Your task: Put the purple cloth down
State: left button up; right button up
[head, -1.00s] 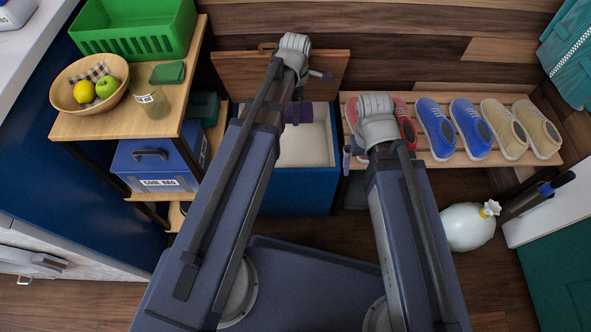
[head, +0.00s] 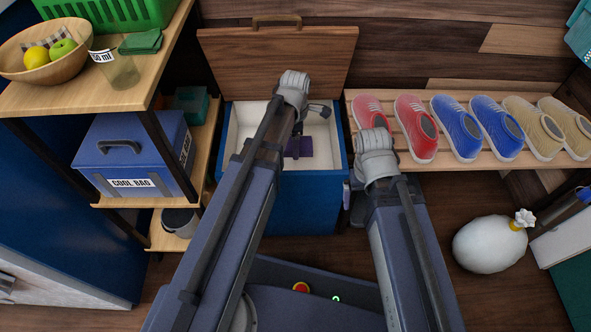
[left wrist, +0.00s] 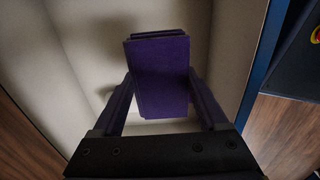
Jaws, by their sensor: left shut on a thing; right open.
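The purple cloth (head: 299,147) is a small folded block. It shows over the open blue chest (head: 308,200), against its pale interior. In the left wrist view the cloth (left wrist: 160,78) sits between the two fingers of my left gripper (left wrist: 160,95), which is shut on it. The chest's pale inner walls surround it there; I cannot tell whether the cloth touches the bottom. In the head view my left arm hides part of the chest and most of that gripper. My right gripper (head: 348,196) is open and empty beside the chest's right side, partly hidden by my arm.
The chest's wooden lid (head: 278,60) stands raised against the wall. A shelf unit (head: 130,95) at left holds a cool bag (head: 135,155) and a fruit bowl (head: 80,65).

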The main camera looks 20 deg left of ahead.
aim_at(295, 169)
pick_arm(q)
jog(key=shift+f+b, duration=4.9)
jog(key=shift+f, duration=0.15)
jog(key=shift+r, duration=0.15)
jog(key=o, duration=1.4)
notch_tip(295, 169, up, 12)
jog(key=p, duration=1.2)
